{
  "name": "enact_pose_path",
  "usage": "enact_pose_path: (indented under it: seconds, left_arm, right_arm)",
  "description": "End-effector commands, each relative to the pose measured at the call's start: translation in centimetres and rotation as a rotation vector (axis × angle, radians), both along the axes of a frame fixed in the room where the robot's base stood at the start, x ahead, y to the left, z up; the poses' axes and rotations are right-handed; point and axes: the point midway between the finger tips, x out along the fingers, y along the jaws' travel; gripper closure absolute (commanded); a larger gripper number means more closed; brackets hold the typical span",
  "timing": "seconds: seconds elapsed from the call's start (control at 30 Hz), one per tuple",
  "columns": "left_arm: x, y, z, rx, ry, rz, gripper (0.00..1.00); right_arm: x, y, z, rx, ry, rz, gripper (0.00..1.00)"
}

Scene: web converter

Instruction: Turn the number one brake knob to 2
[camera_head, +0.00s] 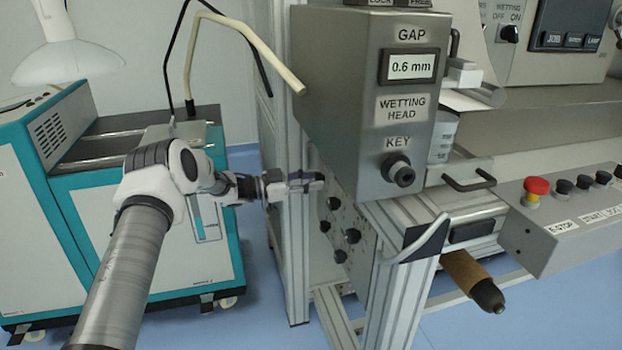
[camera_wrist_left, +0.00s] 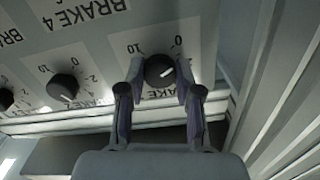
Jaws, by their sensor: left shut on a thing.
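In the left wrist view a black round knob (camera_wrist_left: 158,70) with a white pointer line sits on a grey panel, seen upside down. Marks 10 and 0 show above it to either side. The pointer slants to the right and slightly up in the picture. Its name label below is mostly hidden by the fingers, so I cannot read its number. My left gripper (camera_wrist_left: 160,85) is shut on this knob, one finger on each side. In the head view my left gripper (camera_head: 306,182) reaches the knob panel below the grey box; the held knob is hidden there.
Another knob (camera_wrist_left: 62,87) is beside it to the left in the wrist view. Several black knobs (camera_head: 352,236) show below the gripper in the head view. The grey gap box (camera_head: 365,110) overhangs the panel. A metal frame post (camera_head: 293,250) stands close to the gripper.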

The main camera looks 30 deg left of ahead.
Motion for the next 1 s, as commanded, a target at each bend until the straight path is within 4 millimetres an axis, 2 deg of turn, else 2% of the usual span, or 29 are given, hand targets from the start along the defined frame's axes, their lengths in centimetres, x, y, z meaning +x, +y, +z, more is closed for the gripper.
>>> enact_pose_path:
  seconds: [0.6,1.0]
  left_arm:
    - [0.1,0.0,0.1,0.407,-0.348,0.001,1.0]
    - [0.1,0.0,0.1,0.529,-0.451,0.0,1.0]
  right_arm:
    - [0.0,0.0,1.7,0.0,0.0,0.0,0.6]
    - [0.0,0.0,1.9,0.0,0.0,0.0,0.6]
